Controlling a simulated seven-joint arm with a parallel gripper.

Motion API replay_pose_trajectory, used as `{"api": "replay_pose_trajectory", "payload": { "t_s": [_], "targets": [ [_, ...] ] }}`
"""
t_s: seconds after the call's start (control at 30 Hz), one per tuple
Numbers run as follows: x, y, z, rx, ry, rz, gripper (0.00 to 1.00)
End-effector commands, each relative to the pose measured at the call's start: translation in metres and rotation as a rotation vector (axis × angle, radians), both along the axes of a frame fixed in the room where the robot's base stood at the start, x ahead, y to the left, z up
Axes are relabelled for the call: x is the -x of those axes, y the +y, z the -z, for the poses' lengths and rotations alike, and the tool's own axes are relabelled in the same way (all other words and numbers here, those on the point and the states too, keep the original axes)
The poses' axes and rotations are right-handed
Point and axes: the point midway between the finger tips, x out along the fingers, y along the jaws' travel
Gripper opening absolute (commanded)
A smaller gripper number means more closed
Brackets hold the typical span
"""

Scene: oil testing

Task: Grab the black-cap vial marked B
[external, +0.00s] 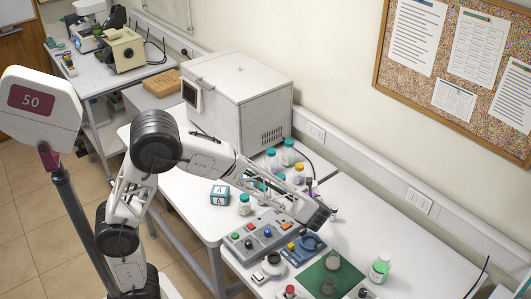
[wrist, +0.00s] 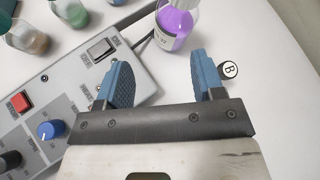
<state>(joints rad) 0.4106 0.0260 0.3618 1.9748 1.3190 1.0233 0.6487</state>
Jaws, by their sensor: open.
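The black-cap vial marked B (wrist: 229,70) shows in the wrist view as a round white label with a black B on a dark cap. It is just right of my gripper's right finger, outside the gap between the fingers. The finger may hide part of it. My gripper (wrist: 161,72) is open, with two blue ribbed fingers and nothing held between them. A clear bottle of purple liquid (wrist: 175,22) stands ahead of the gap. In the external view my gripper (external: 321,216) is low over the bench, and I cannot make out the B mark there.
A grey control box (external: 262,238) with buttons lies under and left of my gripper. Several capped bottles stand behind it near the white oven (external: 237,95). A green mat (external: 318,274) and a green bottle (external: 379,267) are in front.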

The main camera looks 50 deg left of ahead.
Motion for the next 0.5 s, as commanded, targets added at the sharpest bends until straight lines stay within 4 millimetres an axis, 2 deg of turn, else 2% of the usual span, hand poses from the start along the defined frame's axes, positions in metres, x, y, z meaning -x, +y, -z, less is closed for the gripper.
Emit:
{"api": "replay_pose_trajectory", "payload": {
  "t_s": [0.1,0.3,0.5],
  "targets": [
    [-0.024,-0.031,0.02,-0.097,0.031,0.112,0.62],
    [-0.052,-0.071,0.043,-0.223,0.059,0.255,0.62],
    [-0.062,-0.087,0.052,-0.277,0.071,0.313,0.62]
  ]
}}
